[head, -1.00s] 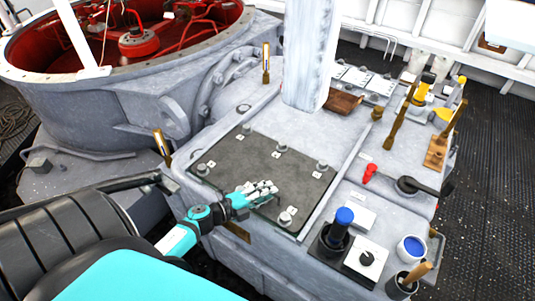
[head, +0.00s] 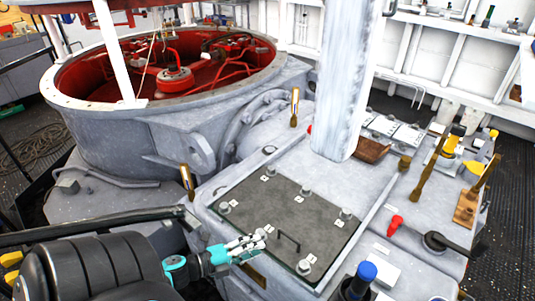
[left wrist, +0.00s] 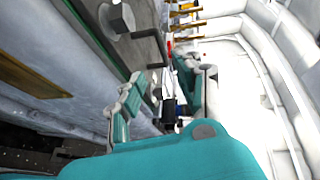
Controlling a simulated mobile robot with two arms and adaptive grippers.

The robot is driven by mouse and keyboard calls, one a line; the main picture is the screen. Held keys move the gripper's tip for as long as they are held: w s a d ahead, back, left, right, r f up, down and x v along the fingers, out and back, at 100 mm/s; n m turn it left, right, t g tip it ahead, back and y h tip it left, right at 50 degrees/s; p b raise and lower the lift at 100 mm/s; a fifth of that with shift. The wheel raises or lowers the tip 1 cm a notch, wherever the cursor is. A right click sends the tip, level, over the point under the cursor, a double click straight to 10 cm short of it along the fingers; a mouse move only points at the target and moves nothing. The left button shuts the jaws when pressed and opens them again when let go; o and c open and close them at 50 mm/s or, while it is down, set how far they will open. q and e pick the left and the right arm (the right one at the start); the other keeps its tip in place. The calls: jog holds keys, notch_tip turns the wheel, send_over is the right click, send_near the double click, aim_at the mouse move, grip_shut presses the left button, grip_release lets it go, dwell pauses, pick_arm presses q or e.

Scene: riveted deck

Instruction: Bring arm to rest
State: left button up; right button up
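My left gripper (head: 258,240) shows in the head view at the near left edge of a dark grey panel (head: 270,207). Its teal and white fingers look spread. In the left wrist view the two fingers (left wrist: 165,95) stand apart with nothing held between them. The black bar handle (head: 288,240) on the panel is uncovered, to the right of the fingertips. I cannot tell whether the fingertips touch the panel's edge. My right gripper is in neither view.
A large round housing (head: 150,135) with a red interior stands at the back left. A white post (head: 343,85) rises behind the panel. A blue-topped cylinder (head: 367,271), a red-handled tool (head: 395,224) and a black lever (head: 445,243) stand at the right.

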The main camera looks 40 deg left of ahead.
pick_arm(q)
jog(key=shift+s+a+r, duration=0.1)
jog(key=shift+s+a, duration=0.05)
jog(key=shift+s, duration=0.25)
dwell(0.3)
